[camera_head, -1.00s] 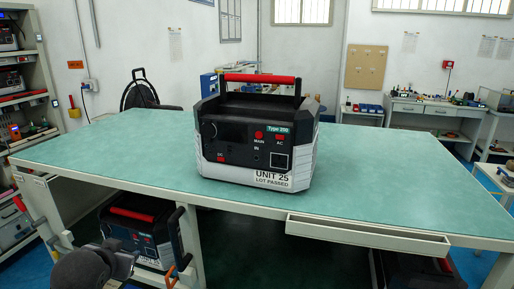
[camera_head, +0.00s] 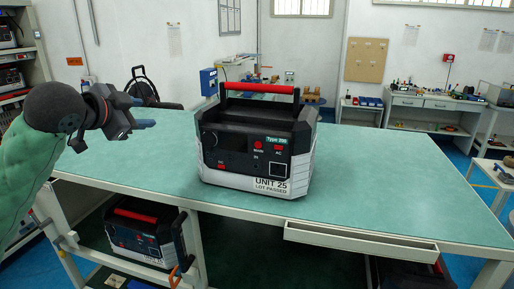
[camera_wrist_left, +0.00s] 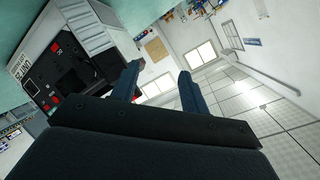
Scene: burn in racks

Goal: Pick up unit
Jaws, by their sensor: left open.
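The unit (camera_head: 256,152) is a black and white box with a red bar handle (camera_head: 259,88) on top. Its front reads "UNIT 25, LOT PASSED" and "Type 200". It stands upright on the green bench top. My left gripper (camera_head: 143,112) is over the left part of the bench, to the left of the unit and apart from it. In the left wrist view, my gripper's fingers (camera_wrist_left: 158,85) are spread with nothing between them. The unit (camera_wrist_left: 75,60) shows there tilted, at the upper left beyond the fingers. My right gripper is not in view.
The green bench top (camera_head: 390,190) is clear around the unit. A similar unit (camera_head: 140,235) with a red handle sits on the shelf below. A shallow drawer (camera_head: 360,240) hangs at the bench front. A rack (camera_head: 25,45) with units stands at left.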

